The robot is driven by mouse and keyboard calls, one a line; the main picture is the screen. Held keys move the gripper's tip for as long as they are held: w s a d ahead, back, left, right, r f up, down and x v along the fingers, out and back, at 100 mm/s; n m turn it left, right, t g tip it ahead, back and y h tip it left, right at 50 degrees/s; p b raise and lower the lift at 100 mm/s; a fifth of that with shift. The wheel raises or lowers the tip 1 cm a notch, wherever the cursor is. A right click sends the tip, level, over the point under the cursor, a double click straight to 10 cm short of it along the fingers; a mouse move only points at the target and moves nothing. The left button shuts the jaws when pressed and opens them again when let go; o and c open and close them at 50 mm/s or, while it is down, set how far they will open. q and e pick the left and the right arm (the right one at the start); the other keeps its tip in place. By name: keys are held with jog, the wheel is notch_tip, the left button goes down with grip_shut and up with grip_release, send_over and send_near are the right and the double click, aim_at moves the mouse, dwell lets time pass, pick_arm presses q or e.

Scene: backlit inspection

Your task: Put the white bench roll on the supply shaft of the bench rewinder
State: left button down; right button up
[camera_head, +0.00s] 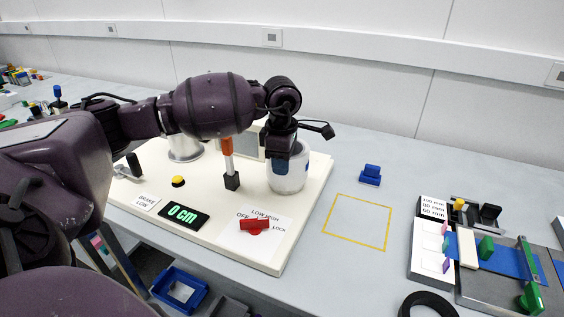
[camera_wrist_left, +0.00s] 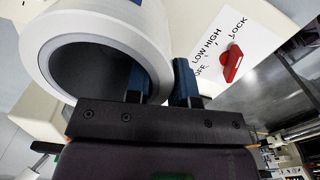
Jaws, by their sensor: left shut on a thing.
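My left gripper (camera_head: 284,158) points down and is shut on the wall of the white bench roll (camera_head: 288,183). In the left wrist view the gripper (camera_wrist_left: 160,82) has one dark blue finger inside the roll's (camera_wrist_left: 150,38) bore and the other outside it. The roll is upright over the right part of the cream base of the bench rewinder (camera_head: 215,235). The supply shaft cannot be made out, and I cannot tell whether the roll is around it or touching the base. A silver cylinder (camera_head: 184,150) stands at the back left of the base. My right gripper is not in view.
The base carries a red knob (camera_head: 254,225), a green "0 cm" display (camera_head: 184,215), a yellow button (camera_head: 178,181) and an orange-and-black post (camera_head: 229,165). Right of it are an empty yellow outline (camera_head: 357,222), a blue block (camera_head: 370,174) and a grey fixture (camera_head: 490,275).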

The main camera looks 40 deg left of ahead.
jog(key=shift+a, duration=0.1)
pick_arm(q)
jog(key=c, duration=0.9)
grip_release()
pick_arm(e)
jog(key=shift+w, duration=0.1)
pick_arm(q)
notch_tip(320, 180, up, 3)
jog(key=shift+r, duration=0.1)
notch_tip(320, 180, up, 7)
jog(key=shift+f+p, duration=0.2)
jog(key=shift+p, duration=0.2)
jog(key=shift+r, duration=0.55)
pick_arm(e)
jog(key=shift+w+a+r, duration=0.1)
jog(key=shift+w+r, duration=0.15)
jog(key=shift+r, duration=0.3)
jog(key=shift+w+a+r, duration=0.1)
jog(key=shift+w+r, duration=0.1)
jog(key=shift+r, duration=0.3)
